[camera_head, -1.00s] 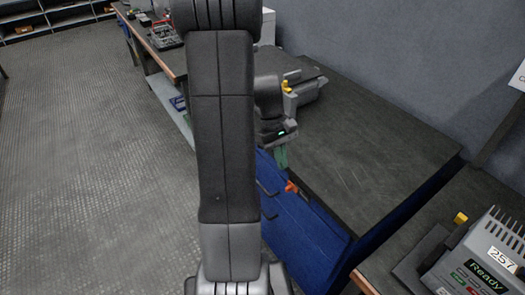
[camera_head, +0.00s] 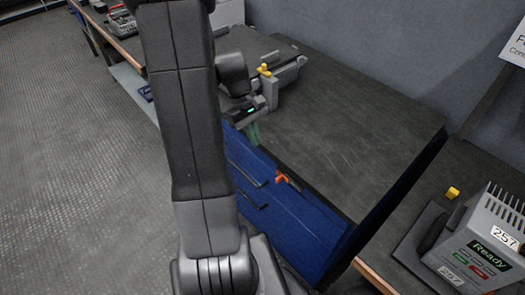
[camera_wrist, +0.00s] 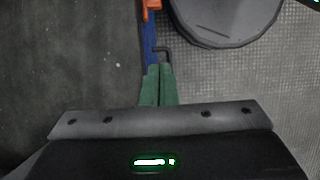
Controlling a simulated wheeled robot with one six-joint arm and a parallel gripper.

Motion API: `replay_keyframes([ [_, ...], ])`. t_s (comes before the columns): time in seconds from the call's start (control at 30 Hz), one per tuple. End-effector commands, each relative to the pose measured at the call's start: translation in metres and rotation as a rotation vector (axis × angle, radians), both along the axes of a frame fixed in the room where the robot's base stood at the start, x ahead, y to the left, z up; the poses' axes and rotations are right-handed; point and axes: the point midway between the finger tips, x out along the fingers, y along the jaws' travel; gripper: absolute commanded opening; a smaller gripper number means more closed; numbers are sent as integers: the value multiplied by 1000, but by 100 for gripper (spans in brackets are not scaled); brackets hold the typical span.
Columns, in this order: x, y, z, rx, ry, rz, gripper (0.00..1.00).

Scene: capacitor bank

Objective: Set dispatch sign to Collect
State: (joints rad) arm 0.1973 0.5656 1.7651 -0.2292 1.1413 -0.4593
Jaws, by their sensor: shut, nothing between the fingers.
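My gripper (camera_head: 254,134) has green fingers, hanging beside the front edge of the dark worktop (camera_head: 350,125), above the blue cabinet front. In the wrist view my gripper (camera_wrist: 159,86) has its fingers together, with nothing between them. I cannot make out a sign reading Collect. A white sign (camera_head: 517,48) is cut off by the right edge of the head view, and its lettering is only partly seen. My gripper is far from it.
A grey device (camera_head: 483,243) marked "Ready" and "257" stands on the right bench, near a yellow knob (camera_head: 453,192). The blue cabinet (camera_head: 285,215) has dark handles and an orange item (camera_head: 288,181). Open floor (camera_head: 70,190) lies left.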

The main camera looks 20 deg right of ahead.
Motion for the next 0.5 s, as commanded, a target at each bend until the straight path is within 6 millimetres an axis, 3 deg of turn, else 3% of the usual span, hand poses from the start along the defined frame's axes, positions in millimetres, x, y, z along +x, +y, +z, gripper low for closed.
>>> replay_keyframes([
  [0.4, -31, -12, -82, 1, 6, -1, 0],
  [0.5, -44, -18, -83, 0, 1, -4, 0],
])
